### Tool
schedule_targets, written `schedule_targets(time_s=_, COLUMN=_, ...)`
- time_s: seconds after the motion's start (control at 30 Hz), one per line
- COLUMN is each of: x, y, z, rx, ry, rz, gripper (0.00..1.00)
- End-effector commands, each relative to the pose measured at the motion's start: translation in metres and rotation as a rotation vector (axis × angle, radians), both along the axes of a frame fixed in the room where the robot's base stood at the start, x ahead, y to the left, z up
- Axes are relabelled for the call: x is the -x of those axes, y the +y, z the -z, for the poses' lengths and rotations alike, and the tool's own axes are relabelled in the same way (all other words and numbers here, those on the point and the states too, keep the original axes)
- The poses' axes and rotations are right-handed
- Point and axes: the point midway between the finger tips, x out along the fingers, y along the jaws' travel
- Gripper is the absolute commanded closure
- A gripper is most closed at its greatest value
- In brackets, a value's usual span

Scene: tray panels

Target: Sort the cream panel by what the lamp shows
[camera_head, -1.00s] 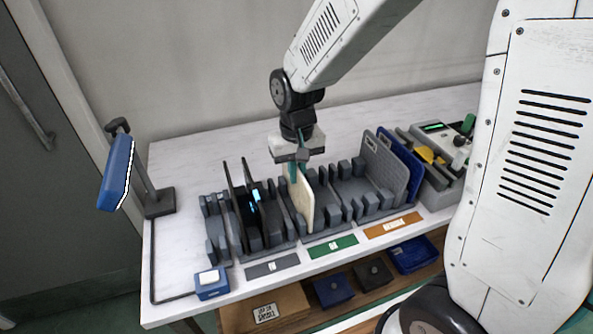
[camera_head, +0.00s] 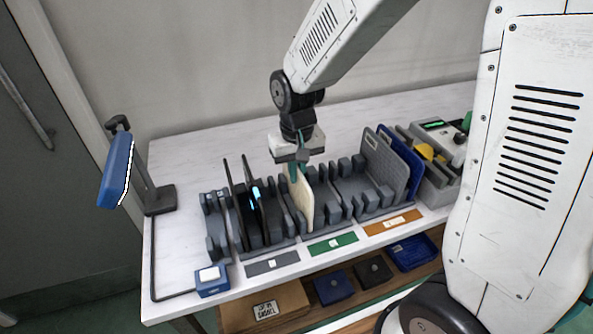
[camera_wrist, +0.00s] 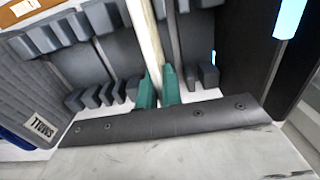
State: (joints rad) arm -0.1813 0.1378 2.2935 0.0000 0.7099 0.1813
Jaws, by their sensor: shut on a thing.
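The cream panel (camera_head: 301,200) stands upright in the middle rack, behind the green label, in the head view. My gripper (camera_head: 297,172) is shut on its top edge from above. In the wrist view the green fingertips (camera_wrist: 159,92) pinch the cream panel (camera_wrist: 147,42) from both sides. The panel's lower edge sits among the rack's posts; whether it is fully seated I cannot tell. The lamp (camera_head: 116,171) is a blue head on a stand at the left; its lit face is mostly turned away, with a white edge showing.
Two black panels (camera_head: 236,190) stand in the left rack, with a light-blue glow between them. A grey panel (camera_head: 384,165) and a blue panel (camera_head: 407,168) stand in the right rack. Grey, green (camera_head: 332,244) and orange labels line the front. A blue button box (camera_head: 212,281) sits at front left.

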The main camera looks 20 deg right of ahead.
Motion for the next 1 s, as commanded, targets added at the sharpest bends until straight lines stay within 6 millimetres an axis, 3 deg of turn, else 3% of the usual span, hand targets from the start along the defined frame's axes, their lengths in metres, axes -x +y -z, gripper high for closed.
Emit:
schedule_targets(time_s=0.03, x=0.000, y=0.000, z=0.000, rx=0.000, ry=0.000, rz=0.000, gripper=0.90)
schedule_targets(time_s=0.1, x=0.000, y=0.000, z=0.000, rx=0.000, ry=0.000, rz=0.000, gripper=0.71)
schedule_targets(time_s=0.13, x=0.000, y=0.000, z=0.000, rx=0.000, ry=0.000, rz=0.000, gripper=0.68)
schedule_targets(time_s=0.47, x=0.000, y=0.000, z=-0.004, rx=0.000, ry=-0.001, rz=0.000, gripper=0.68)
schedule_targets(time_s=0.8, x=-0.001, y=0.000, z=-0.058, rx=-0.001, ry=-0.004, rz=0.000, gripper=0.68)
schedule_targets(time_s=1.0, x=0.000, y=0.000, z=-0.076, rx=0.000, ry=-0.001, rz=0.000, gripper=0.68)
